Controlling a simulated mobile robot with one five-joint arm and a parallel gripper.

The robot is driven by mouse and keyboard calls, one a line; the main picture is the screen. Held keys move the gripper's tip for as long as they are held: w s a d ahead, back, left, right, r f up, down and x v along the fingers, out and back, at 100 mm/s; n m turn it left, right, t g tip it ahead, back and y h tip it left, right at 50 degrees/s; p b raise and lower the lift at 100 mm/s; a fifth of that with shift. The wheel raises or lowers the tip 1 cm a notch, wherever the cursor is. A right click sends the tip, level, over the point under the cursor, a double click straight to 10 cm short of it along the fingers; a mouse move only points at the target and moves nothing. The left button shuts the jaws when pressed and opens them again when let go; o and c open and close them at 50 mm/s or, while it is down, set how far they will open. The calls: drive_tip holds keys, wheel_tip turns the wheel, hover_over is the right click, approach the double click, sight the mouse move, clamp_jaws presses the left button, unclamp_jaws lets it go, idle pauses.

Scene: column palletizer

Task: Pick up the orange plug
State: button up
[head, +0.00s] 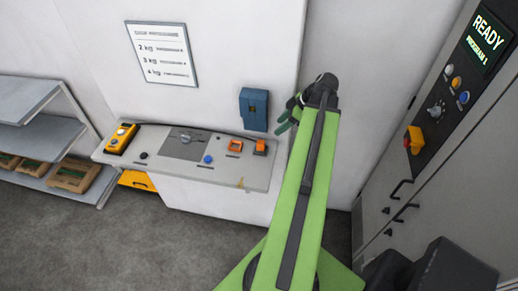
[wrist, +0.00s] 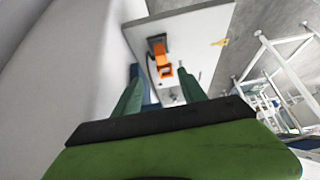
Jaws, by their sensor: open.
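The orange plug (head: 260,147) sits at the right end of the grey counter, near the wall. In the wrist view the plug (wrist: 158,48), orange with a dark part, lies beyond the fingertips, between their lines. My gripper (head: 287,116) is open and empty, above and to the right of the plug in the head view, apart from it. Its two green fingers (wrist: 160,76) show in the wrist view. An orange square frame (head: 235,146) is just left of the plug. My arm hides part of the counter's right side.
The counter (head: 220,177) also carries a yellow device (head: 121,138), a knob panel (head: 186,143) and a blue button (head: 208,159). A blue box (head: 254,108) hangs on the wall above the plug. A control cabinet (head: 430,200) stands right; shelves (head: 45,135) stand left.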

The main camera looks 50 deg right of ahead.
drive_tip(key=b, duration=0.6)
approach(262, 142)
drive_tip(key=x, duration=0.5)
drive_tip(key=shift+w+a+f, duration=0.15)
drive_tip(key=shift+w+f, duration=0.1)
drive_tip(key=shift+w, duration=0.1)
drive_tip(key=b+x, duration=0.5)
drive_tip(key=shift+s+f, duration=0.15)
drive_tip(key=shift+f, duration=0.15)
drive_tip(key=shift+r, duration=0.2)
clamp_jaws()
